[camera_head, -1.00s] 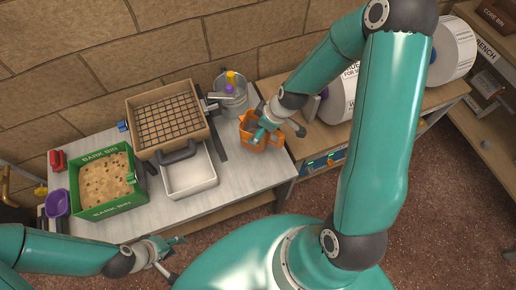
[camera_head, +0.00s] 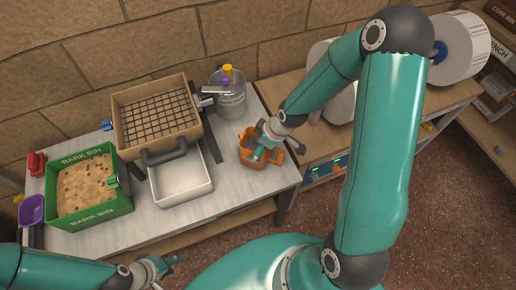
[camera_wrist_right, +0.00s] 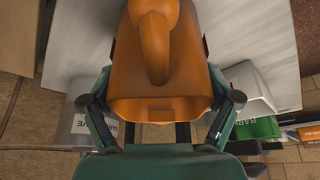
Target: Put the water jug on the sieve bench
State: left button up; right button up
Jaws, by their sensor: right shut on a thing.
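The orange water jug (camera_head: 247,148) is at the right end of the sieve bench (camera_head: 232,190) in the head view. My right gripper (camera_head: 262,148) is shut on it from above, covering part of it. In the right wrist view the jug (camera_wrist_right: 160,80) fills the middle between the fingers, its handle toward the camera and the pale bench top behind it. I cannot tell whether its base touches the bench. My left gripper (camera_head: 176,268) is empty and open near the bottom edge, in front of the bench.
A wooden sieve (camera_head: 158,112), a white tray (camera_head: 182,180), a green bark bin (camera_head: 90,218) and a grey bucket (camera_head: 232,103) occupy the bench's left and back. Bare bench top lies between tray and jug. A wooden shelf with large rolls (camera_head: 462,50) stands to the right.

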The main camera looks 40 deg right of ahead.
jog(key=o, duration=1.1)
jog(key=shift+s+d+r, duration=0.1)
jog(key=shift+r, duration=0.35)
jog(key=p+v, duration=0.1)
jog(key=v, duration=1)
jog(key=shift+s, duration=0.1)
